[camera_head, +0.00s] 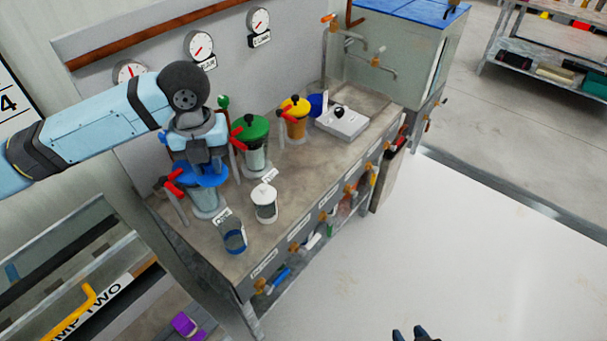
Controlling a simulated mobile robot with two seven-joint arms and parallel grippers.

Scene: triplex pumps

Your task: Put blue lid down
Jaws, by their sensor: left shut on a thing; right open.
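The blue lid (214,177) is at the left end of the bench, over a clear canister (204,200) with a red-handled valve at its left. My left gripper (208,170) points down and is shut on the lid from above. The lid looks level and very near the canister's top; I cannot tell whether it touches. The gripper hides part of the lid. My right gripper (416,334) is open and empty at the bottom edge, over the white floor, with only its tips in view.
A green-lidded canister (251,128), a yellow-lidded canister (295,106) and a white-lidded jar (264,196) stand close by. A labelled glass with a blue base (234,238) stands at the bench's front left. A white box (343,122) sits farther right. Bench (330,160) is bare along its front middle.

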